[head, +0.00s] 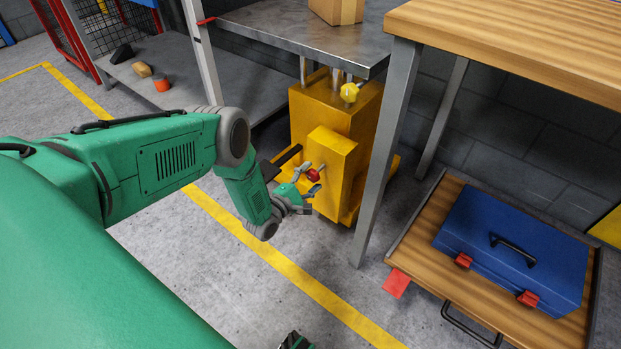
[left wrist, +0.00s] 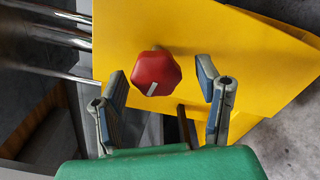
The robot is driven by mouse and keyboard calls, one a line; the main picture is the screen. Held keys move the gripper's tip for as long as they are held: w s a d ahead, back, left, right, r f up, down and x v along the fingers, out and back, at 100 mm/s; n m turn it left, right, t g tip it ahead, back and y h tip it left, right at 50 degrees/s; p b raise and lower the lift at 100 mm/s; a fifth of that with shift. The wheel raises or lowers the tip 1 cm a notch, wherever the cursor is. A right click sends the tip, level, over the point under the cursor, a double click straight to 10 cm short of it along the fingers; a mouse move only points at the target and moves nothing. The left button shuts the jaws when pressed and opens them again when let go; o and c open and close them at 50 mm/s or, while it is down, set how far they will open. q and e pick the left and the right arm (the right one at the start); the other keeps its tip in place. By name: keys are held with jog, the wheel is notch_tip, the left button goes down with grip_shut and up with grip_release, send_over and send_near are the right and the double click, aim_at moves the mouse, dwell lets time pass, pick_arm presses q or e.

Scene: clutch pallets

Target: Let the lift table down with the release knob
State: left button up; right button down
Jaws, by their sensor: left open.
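The red release knob (head: 313,175) sticks out from the front of the lift table's yellow base (head: 338,150). In the left wrist view the knob (left wrist: 154,72) is many-sided with a pale mark, on a short stem. My left gripper (head: 307,181) is open in front of the knob. Its two fingers (left wrist: 165,95) stand to either side and nearer the camera, with the knob closer to the left finger; contact is not visible. The lift table's grey metal top (head: 300,30) is above the base, with shiny rods beneath it.
A blue toolbox (head: 515,245) lies on a low wooden platform (head: 425,235).

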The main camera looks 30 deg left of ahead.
pick_arm(q)
jog(key=s+a, duration=0.1)
jog(key=s, duration=1.1)
jog(key=shift+f, duration=0.1)
jog(key=shift+w, duration=0.1)
jog(key=d+f+m+g, duration=0.2)
jog(key=d+m+g, duration=0.25)
jog(key=d, duration=0.35)
jog(key=s+d+r+m+g, duration=0.1)
jog(key=s+d+m+g, duration=0.25)
jog(key=s+m, duration=0.3)
jog(key=s+d+r+m+g, duration=0.1)
jog(key=s+d+m+g, duration=0.1)
jog(key=s+m+g, duration=0.5)
jog(key=s+a+r+m+g+y, duration=0.25)
jog(key=s+r+m, duration=0.4)
jog(key=s, duration=0.65)
notch_tip(320, 180, up, 17)
jog(key=n+p, duration=0.1)
jog(key=p, duration=1.7)
jog(key=shift+w+a+h, duration=0.15)
jog(key=shift+w+h, duration=0.15)
jog(key=shift+h, duration=0.15)
